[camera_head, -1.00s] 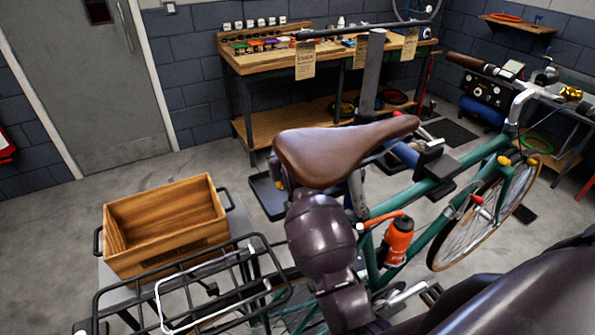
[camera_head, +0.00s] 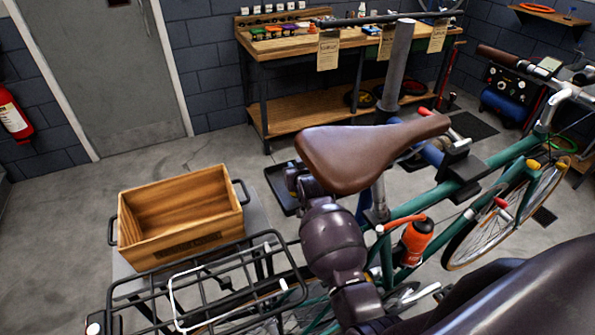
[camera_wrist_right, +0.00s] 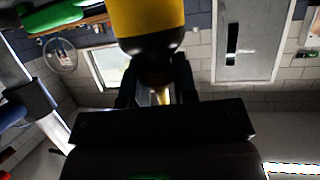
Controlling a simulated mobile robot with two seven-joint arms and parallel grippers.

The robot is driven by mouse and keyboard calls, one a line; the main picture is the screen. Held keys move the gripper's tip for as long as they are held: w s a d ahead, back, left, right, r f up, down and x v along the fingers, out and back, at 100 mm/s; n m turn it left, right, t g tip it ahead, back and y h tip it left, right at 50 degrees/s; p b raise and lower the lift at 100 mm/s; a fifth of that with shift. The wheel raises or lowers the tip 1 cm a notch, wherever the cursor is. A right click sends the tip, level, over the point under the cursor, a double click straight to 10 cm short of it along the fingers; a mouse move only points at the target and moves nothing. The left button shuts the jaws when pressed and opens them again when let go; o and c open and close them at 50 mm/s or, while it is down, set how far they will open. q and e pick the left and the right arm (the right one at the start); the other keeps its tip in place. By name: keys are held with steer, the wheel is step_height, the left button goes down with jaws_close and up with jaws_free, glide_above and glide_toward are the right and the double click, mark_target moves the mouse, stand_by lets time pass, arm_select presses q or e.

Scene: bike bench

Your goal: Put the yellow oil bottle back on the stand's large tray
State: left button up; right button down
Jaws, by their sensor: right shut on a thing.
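The yellow oil bottle (camera_wrist_right: 151,16) fills the top middle of the right wrist view, with a dark lower part. My right gripper (camera_wrist_right: 155,82) is shut on it, its fingers either side of the dark part. In the head view the bottle and this gripper are not seen; the saddle and my arm cover part of that area. A black tray (camera_head: 281,201) shows left of the saddle, partly hidden by my arm and the saddle. It appears to be on the repair stand (camera_head: 398,62); I cannot tell whether it is the large one. My left gripper is not in view.
The brown saddle (camera_head: 365,155) and green bike frame (camera_head: 505,158) stand close to my arm. A black rear rack (camera_head: 215,290) and wooden crate (camera_head: 180,215) are at lower left. A workbench (camera_head: 290,45) stands behind. Floor at left is clear.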

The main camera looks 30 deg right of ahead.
steer(key=shift+f, duration=0.6)
steer(key=shift+f, duration=0.1)
steer(key=c, duration=0.9)
jaws_free()
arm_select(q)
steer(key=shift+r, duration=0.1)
